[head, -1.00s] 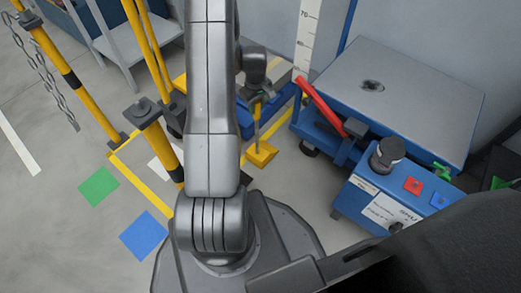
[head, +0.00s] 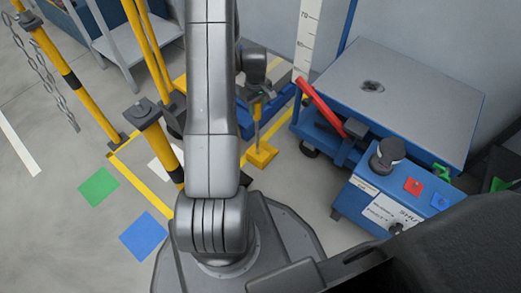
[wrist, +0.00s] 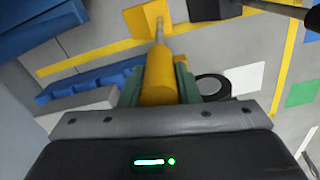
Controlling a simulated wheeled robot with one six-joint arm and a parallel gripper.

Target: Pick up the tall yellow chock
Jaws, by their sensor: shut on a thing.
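The tall yellow chock has a yellow block (head: 262,155) at the bottom and a thin grey rod going up to a yellow handle. In the head view the block is right of my arm, at or close above the floor; I cannot tell which. My gripper (head: 259,97) is at the top of the rod, partly hidden by my wrist. In the wrist view my gripper (wrist: 159,82) has its green pads on both sides of the yellow handle (wrist: 157,78), shut on it. The block also shows beyond it in the wrist view (wrist: 148,20).
A blue cart with a grey top (head: 400,85) and red lever (head: 318,108) stands right of the chock. A blue control box (head: 385,195) is in front of it. Yellow posts (head: 75,80) stand at the left. Green (head: 98,187) and blue (head: 143,237) floor patches lie clear.

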